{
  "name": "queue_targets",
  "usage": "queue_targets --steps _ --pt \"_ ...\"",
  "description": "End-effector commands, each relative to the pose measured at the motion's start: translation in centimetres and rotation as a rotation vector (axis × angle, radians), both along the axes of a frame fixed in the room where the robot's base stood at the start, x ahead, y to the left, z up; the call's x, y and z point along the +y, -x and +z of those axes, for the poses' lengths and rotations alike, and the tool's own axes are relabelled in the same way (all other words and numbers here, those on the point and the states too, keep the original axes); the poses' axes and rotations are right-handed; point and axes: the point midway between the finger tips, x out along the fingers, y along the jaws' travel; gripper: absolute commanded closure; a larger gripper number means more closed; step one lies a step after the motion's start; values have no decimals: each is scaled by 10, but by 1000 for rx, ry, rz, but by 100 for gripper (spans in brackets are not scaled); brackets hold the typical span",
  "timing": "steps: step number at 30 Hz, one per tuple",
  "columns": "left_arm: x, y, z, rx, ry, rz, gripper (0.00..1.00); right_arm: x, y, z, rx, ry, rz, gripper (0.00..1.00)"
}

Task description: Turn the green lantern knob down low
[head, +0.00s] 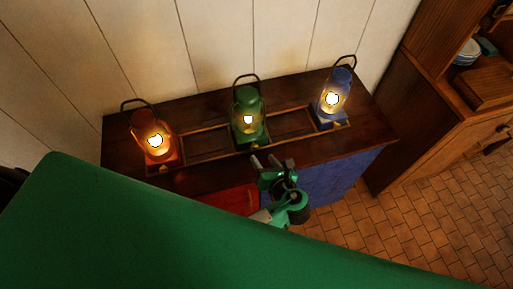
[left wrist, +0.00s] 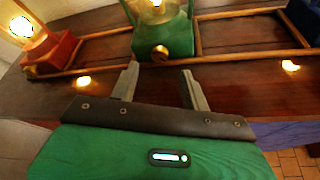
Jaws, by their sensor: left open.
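The green lantern (head: 248,115) stands upright and lit in the middle of a row of lanterns on a dark wooden counter. In the left wrist view its green base (left wrist: 172,36) carries a round brass knob (left wrist: 160,53) on the front face. My left gripper (head: 270,160) is open and empty, just in front of the green lantern. In the left wrist view its two fingers (left wrist: 158,84) point toward the knob, with a gap between the fingertips and the knob. My right gripper is not in view.
A lit red lantern (head: 154,136) stands to the left and a lit blue lantern (head: 335,97) to the right. A low wooden rail frame (head: 206,154) surrounds the lantern bases. A wooden cabinet (head: 440,110) stands at the right. The counter's front strip is clear.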

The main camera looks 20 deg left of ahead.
Motion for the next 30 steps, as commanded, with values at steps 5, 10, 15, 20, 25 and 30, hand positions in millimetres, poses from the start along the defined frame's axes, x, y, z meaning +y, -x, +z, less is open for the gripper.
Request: queue_targets --steps 5,10,15,20,25,30 --pt "23 -24 -10 0 -2 1 53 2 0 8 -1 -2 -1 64" --pt "35 -38 -19 1 1 0 53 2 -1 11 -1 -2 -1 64" --pt "39 -43 -22 -1 1 -1 53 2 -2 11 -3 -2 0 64" --pt "40 -43 -23 0 2 0 53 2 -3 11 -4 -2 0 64" --pt "40 -43 -23 0 2 0 71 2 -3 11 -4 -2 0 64" --pt "39 -43 -22 0 2 0 98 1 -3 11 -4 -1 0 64"
